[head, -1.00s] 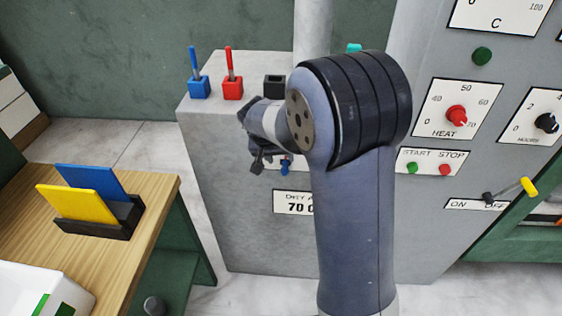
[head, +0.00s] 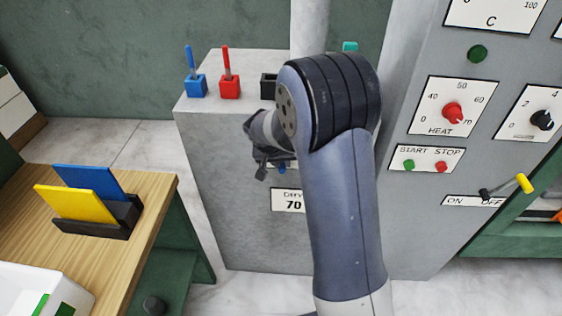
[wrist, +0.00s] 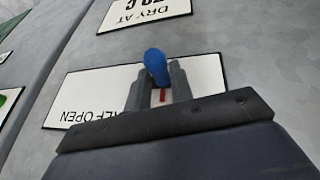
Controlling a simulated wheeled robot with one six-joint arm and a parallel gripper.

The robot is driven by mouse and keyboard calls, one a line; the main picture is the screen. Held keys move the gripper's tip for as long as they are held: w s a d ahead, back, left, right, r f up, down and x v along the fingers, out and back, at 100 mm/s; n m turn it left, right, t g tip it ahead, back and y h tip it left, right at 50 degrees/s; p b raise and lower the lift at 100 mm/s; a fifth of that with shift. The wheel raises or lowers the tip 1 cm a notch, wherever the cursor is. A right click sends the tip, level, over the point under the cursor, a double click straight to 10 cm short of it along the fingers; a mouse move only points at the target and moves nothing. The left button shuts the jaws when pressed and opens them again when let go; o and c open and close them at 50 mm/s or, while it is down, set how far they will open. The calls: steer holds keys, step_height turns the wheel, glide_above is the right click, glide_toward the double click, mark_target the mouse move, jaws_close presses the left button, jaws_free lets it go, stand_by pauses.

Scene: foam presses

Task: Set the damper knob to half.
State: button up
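The blue damper knob (wrist: 156,66) stands out from a white plate (wrist: 85,92) in the wrist view. The plate's lettering is upside down there and reads in part "ALF OPEN". My gripper (wrist: 158,82) has one finger on each side of the knob, close to it. A narrow gap shows between the fingers, with a red mark on the plate in it. I cannot tell whether the fingers touch the knob. In the head view my gripper (head: 263,168) is at the grey cabinet's front, and a bit of the blue knob (head: 282,168) shows beside it. My arm hides much of the plate.
A blue switch (head: 195,85) and a red switch (head: 229,87) stand on the cabinet top, with a black block (head: 268,86) beside them. The "DRY AT" sign (wrist: 148,8) is near the knob. A wooden table (head: 120,250) is at the left.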

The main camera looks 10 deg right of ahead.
jaws_close()
steer(key=d, duration=0.2)
steer(key=s+d+b, duration=0.1)
steer(key=d+b, duration=0.1)
steer(key=d, duration=0.1)
steer(key=shift+s+d, duration=0.35)
steer(key=shift+s, duration=0.05)
steer(key=o, duration=0.5)
jaws_free()
steer(key=shift+r, duration=0.1)
steer(key=v, duration=1)
steer(key=shift+s+r+b, duration=0.2)
steer(key=shift+r+b, duration=0.05)
steer(key=shift+b, duration=0.15)
